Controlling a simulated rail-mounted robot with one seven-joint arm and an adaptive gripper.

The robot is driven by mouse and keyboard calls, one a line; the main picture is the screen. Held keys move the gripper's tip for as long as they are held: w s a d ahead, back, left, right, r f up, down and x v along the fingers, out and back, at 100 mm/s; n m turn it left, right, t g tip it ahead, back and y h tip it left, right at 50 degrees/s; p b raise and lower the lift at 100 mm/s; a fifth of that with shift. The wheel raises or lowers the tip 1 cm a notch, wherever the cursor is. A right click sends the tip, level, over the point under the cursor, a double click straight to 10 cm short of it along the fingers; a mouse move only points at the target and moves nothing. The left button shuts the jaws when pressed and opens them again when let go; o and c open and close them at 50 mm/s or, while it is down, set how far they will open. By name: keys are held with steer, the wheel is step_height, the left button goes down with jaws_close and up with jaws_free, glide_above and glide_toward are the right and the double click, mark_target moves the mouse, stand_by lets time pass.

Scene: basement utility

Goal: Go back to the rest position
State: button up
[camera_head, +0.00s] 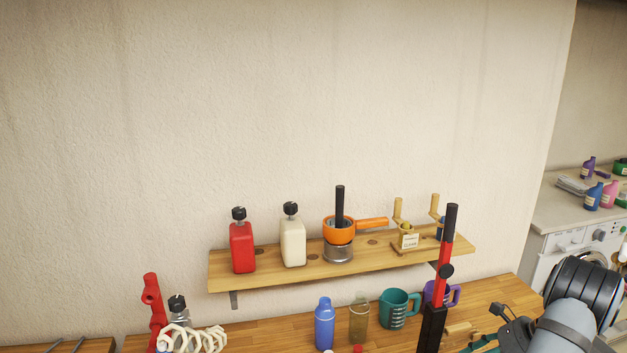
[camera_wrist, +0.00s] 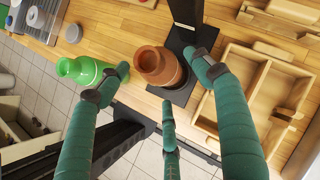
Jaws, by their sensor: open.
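My gripper (camera_wrist: 157,82) shows in the wrist view with its green-sleeved fingers spread wide. Nothing is held between them. A brown rounded pot (camera_wrist: 158,66) stands on a black plate (camera_wrist: 176,92) in the space between the fingertips, below the gripper. A green bottle (camera_wrist: 82,70) lies to the left, close to the left fingertip; whether they touch I cannot tell. In the head view only part of my arm shows at the lower right, and the gripper is out of that picture.
A black and red post (camera_head: 440,275) rises before the wall shelf (camera_head: 290,273). The shelf bears a red bottle (camera_head: 242,246), a cream bottle (camera_head: 293,240) and an orange-handled pan (camera_head: 340,233). A wooden divided tray (camera_wrist: 228,97) sits right of the brown pot.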

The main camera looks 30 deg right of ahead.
steer(key=shift+x, duration=1)
steer(key=s+d+r+b, duration=0.2)
steer(key=s+r+b, duration=0.3)
steer(key=s+r, duration=0.65)
steer(key=w+a+r+m+b, duration=0.1)
steer(key=w+a+r+b, duration=0.15)
steer(key=a, duration=0.25)
steer(key=s+d+f+m+t+h+b, duration=0.2)
steer(key=s+d+f+m+h+b, duration=0.1)
steer(key=s+d+f+m+b, duration=0.1)
steer(key=shift+s+f+m+b, duration=0.2)
steer(key=shift+f+m+b, duration=0.25)
steer(key=shift+m+b, duration=0.8)
